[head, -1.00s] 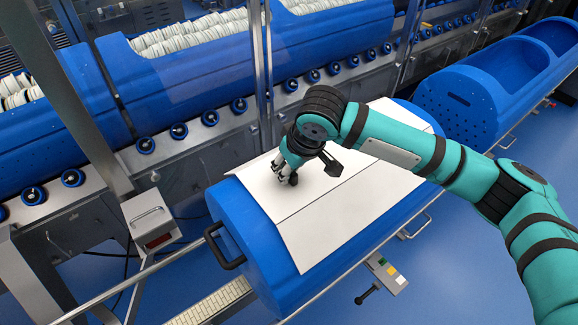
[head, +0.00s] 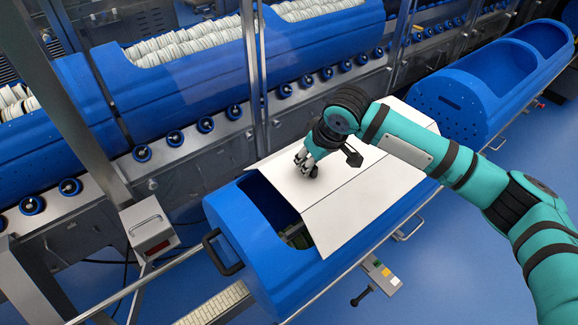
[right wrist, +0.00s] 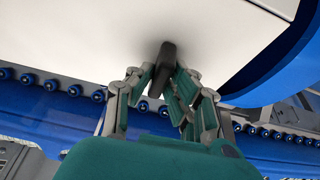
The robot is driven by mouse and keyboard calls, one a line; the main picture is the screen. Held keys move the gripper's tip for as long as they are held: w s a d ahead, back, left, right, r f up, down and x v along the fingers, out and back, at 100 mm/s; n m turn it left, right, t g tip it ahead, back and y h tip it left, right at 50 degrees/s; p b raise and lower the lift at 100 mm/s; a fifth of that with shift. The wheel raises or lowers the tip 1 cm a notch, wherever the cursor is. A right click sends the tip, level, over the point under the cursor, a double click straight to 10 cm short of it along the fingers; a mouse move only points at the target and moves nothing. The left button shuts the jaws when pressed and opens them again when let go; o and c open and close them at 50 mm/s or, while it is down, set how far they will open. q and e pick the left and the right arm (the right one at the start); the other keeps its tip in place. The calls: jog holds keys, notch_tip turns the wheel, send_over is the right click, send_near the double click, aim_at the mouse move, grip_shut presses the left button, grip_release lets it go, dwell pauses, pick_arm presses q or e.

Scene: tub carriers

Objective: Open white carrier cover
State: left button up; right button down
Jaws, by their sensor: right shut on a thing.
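The white cover (head: 350,203) lies on top of the near blue carrier (head: 226,222), shifted to the right. A dark opening (head: 285,222) shows at the carrier's left end, with something greenish inside that I cannot make out. My right gripper (head: 309,173) is shut on the cover's black knob (head: 314,172). My left gripper is not in view.
Another blue carrier (head: 449,110) with open compartments stands at the right. Blue carriers filled with white pieces (head: 185,42) line the back behind clear panels. A metal post with a grey box (head: 150,226) stands at the left. Blue floor (head: 455,270) is free at the lower right.

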aim_at(354, 139)
jog(key=w+d, duration=0.3)
jog(key=d, duration=0.1)
jog(key=w+d+p, duration=0.1)
jog(key=w+d, duration=0.3)
jog(key=d, duration=0.1)
jog(key=w+d+p, duration=0.1)
jog(key=w+d, duration=0.2)
jog(key=d, duration=0.2)
jog(key=shift+w+d, duration=0.15)
jog(key=shift+w, duration=0.05)
jog(key=c, duration=1.3)
grip_release()
jog(key=shift+r, duration=0.1)
jog(key=v, duration=1.2)
